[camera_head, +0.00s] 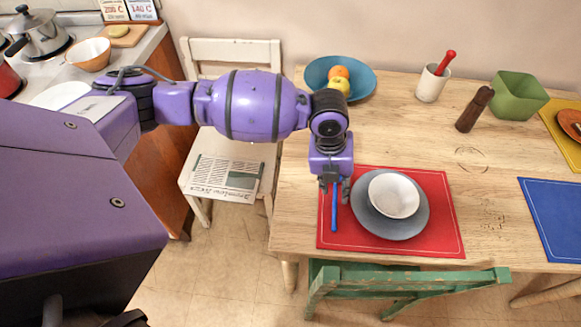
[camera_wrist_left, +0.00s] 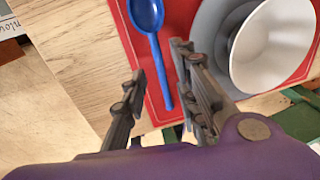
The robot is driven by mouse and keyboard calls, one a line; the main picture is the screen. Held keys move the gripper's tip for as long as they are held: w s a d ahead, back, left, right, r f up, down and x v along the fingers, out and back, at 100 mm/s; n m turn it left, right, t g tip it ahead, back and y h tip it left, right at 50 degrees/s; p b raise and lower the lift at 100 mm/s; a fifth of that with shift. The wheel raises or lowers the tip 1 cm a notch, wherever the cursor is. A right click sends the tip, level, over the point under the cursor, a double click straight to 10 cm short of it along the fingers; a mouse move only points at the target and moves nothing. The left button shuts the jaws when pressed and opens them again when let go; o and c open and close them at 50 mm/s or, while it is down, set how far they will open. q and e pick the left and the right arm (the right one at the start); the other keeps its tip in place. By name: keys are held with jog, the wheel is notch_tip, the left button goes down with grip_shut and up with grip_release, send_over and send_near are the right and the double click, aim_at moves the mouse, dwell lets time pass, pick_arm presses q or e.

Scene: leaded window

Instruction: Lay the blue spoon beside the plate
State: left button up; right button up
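The blue spoon (camera_head: 334,212) lies on the red placemat, just left of the grey plate (camera_head: 407,228), apart from it. In the head view the gripper hides the spoon's bowl. My right gripper is not in view.
A white bowl (camera_head: 394,195) stands on the plate. The red placemat (camera_head: 445,215) lies at the wooden table's near edge, with a green chair (camera_head: 400,279) in front.

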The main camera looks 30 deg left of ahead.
pick_arm(q)
notch_tip(320, 180, up, 9)
jog(key=a, duration=0.1)
jog(key=shift+s+a+f, duration=0.15)
jog(key=shift+f, duration=0.05)
